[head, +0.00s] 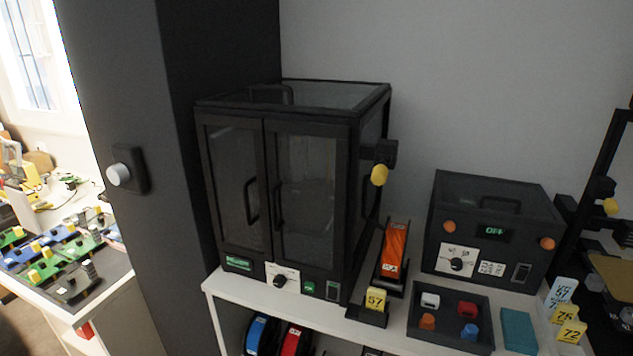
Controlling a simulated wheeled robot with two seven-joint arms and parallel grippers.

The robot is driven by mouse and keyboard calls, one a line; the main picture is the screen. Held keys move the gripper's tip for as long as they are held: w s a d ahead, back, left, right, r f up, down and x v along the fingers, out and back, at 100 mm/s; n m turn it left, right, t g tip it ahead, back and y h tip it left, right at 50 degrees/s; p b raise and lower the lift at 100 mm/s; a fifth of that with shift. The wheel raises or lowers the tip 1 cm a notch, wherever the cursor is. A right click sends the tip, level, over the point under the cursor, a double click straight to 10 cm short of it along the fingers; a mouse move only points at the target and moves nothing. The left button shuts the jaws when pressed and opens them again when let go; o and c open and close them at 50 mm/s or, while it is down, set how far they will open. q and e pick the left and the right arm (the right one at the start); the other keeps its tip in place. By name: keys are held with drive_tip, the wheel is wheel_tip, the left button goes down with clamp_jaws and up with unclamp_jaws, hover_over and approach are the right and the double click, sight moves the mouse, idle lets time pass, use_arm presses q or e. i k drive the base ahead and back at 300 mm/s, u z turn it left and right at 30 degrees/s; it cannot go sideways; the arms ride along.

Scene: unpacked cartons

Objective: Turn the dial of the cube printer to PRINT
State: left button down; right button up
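A tall black cube-shaped printer enclosure (356,215) with two closed glass doors stands on the white shelf. Its black dial (281,281) sits on a white label plate low on the front; the words and the exact pointer setting are too small to read. A green label and a green button flank the plate. A lower black box (500,205) to the right also has a dial (456,264) on a white plate, and its display (494,232) reads OFF. No readable name tells which machine is the cube printer. Neither of my grippers is in view.
Between the machines stand an orange spool (393,250) and a yellow tag 57 (376,300). A black tray (450,339) with small coloured blocks, a teal block (518,331) and number tags lie in front of the box. A dark pillar (165,230) with a knob rises at left.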

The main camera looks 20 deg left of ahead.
sight(280, 280)
drive_tip(key=k, duration=0.5)
drive_tip(key=u, duration=2.35)
drive_tip(key=i, duration=1.65)
drive_tip(key=z, duration=1.9)
